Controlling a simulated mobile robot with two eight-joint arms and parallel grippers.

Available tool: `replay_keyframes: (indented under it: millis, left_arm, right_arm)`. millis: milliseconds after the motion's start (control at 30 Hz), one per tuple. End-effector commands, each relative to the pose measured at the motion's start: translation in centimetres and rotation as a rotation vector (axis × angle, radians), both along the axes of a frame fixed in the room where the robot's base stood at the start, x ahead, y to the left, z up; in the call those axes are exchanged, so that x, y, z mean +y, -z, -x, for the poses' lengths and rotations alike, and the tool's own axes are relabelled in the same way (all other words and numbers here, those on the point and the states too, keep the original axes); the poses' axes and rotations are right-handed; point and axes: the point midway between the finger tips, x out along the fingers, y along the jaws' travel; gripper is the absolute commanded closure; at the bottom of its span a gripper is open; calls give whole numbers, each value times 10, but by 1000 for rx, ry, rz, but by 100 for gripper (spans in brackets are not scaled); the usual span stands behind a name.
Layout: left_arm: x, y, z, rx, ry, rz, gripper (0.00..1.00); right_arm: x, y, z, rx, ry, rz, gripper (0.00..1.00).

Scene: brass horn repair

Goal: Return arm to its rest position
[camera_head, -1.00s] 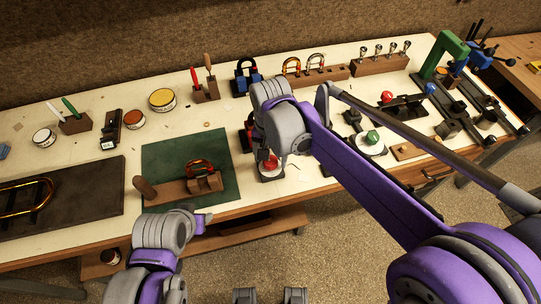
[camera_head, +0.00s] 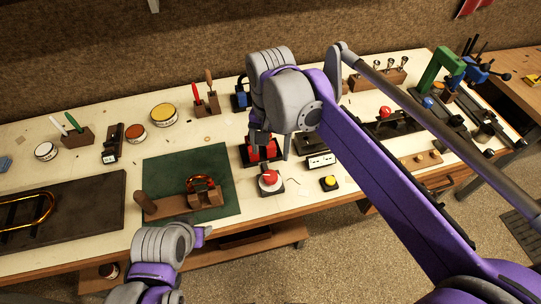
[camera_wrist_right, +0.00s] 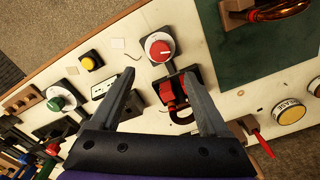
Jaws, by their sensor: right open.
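My right arm (camera_head: 370,150) reaches from the lower right over the workbench. Its gripper (camera_head: 268,138) points down above the bench, partly hidden by the wrist. In the right wrist view the gripper (camera_wrist_right: 160,80) is open, its two fingers apart with nothing held. A black stand with a red cylinder (camera_head: 263,153) shows below it; it appears between the fingers in the wrist view (camera_wrist_right: 172,92). I cannot tell the gap between them. My left arm (camera_head: 160,250) is bent at the bench's front edge; its gripper jaws are not clear.
A red-knobbed dial (camera_head: 269,178) and a yellow button (camera_head: 329,183) stand near the bench's front edge. A green mat (camera_head: 160,170) with a wooden block and a dark tray (camera_head: 95,205) lie left. A green clamp (camera_head: 437,72) stands right.

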Motion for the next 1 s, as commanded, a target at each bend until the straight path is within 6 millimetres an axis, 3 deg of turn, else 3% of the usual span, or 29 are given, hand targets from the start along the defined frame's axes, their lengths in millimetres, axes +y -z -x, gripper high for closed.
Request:
replay_keyframes:
  millis: [667, 833, 1000]
  left_arm:
    - [0, 0, 0, 0, 0, 0, 50]
    - [0, 0, 0, 0, 0, 0, 50]
    - [0, 0, 0, 0, 0, 0, 50]
  right_arm:
    - [-7, -2, 3, -10, -6, -4, 21]
    - [-47, 12, 25, -87, -48, -27, 21]
    - [-103, 44, 67, -224, -127, -30, 21]
